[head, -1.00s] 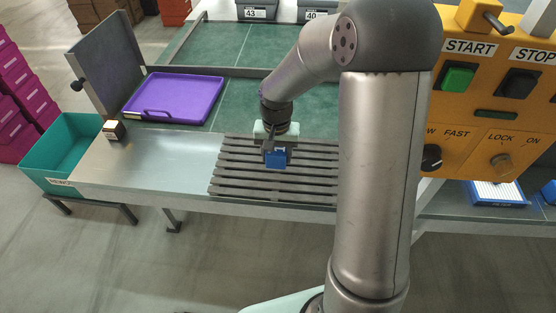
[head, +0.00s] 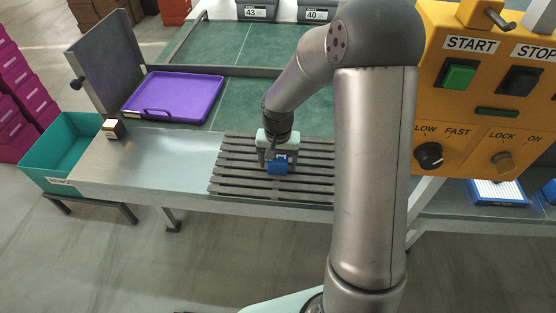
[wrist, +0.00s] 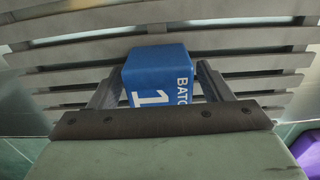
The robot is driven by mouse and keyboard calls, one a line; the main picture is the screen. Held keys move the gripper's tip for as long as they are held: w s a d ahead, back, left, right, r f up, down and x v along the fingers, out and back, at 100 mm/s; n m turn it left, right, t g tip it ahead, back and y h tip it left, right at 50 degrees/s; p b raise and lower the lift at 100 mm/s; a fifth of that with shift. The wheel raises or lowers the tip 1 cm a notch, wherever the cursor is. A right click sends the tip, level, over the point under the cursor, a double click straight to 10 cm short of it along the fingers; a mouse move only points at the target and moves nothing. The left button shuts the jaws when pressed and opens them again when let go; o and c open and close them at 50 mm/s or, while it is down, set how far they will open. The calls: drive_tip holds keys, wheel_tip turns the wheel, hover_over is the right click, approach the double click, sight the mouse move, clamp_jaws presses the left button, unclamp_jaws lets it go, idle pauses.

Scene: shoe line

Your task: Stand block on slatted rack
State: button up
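The blue block (head: 278,168) is at the slatted rack (head: 232,180), near the rack's middle. In the wrist view the block (wrist: 155,75) shows white "BATCH 1" lettering, turned sideways, with the grey slats (wrist: 240,63) behind it. My gripper (head: 277,157) is at the block, with one finger on either side. In the wrist view my gripper (wrist: 158,85) is open, with narrow gaps between the fingers and the block. The block looks upright on the slats, but its underside is hidden.
A purple tray (head: 175,97) is behind. A teal bin (head: 72,150) stands at far left. A yellow control panel (head: 480,110) is at right.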

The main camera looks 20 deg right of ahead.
sight(278, 156)
wheel_tip(278, 156, up, 12)
drive_tip(key=shift+r+p, duration=0.25)
drive_tip(key=shift+p, duration=0.1)
idle(0.5)
drive_tip(key=s+r+n+p, duration=0.1)
drive_tip(key=s+r+n, duration=0.1)
drive_tip(key=s, duration=0.8)
drive_tip(key=s+a+r+n+p, duration=0.1)
drive_tip(key=s+r+n, duration=0.1)
drive_tip(key=s, duration=0.9)
drive_tip(key=shift+s+r+p, duration=0.15)
drive_tip(key=shift+r+p, duration=0.15)
